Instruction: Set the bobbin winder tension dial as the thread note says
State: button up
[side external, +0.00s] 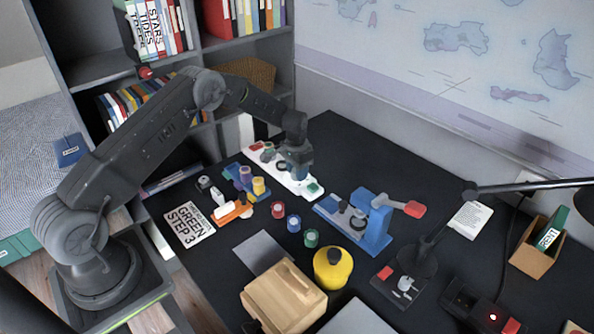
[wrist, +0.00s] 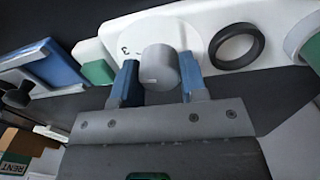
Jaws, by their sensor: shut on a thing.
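The bobbin winder (side external: 254,167) is a long white base on the dark desk. Its tension dial is a grey knob (wrist: 160,66) on a white disc (wrist: 181,33), where a "3" shows left of the knob. A faint pale line shows on the knob; I cannot tell its exact setting. My gripper (side external: 297,171) is over the winder, its blue fingers shut on the knob from both sides; it also shows in the wrist view (wrist: 160,84). The thread note (side external: 188,222) is a white card at the desk's left, reading "GREEN" and "STEP 3".
A black ring (wrist: 236,46) lies right of the dial on the winder. Several thread spools, including a green one (side external: 311,238), stand in front. A blue device with a red handle (side external: 415,209) stands to the right. A wooden box (side external: 283,298) and yellow container (side external: 332,269) are nearer.

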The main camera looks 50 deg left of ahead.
jog(key=shift+m, duration=1.6)
jog(key=o, duration=0.9)
jog(key=shift+r, duration=0.1)
jog(key=r, duration=1.3)
jog(key=shift+w+a+r, duration=0.1)
jog(key=shift+a+r, duration=0.1)
jog(key=shift+r, duration=0.1)
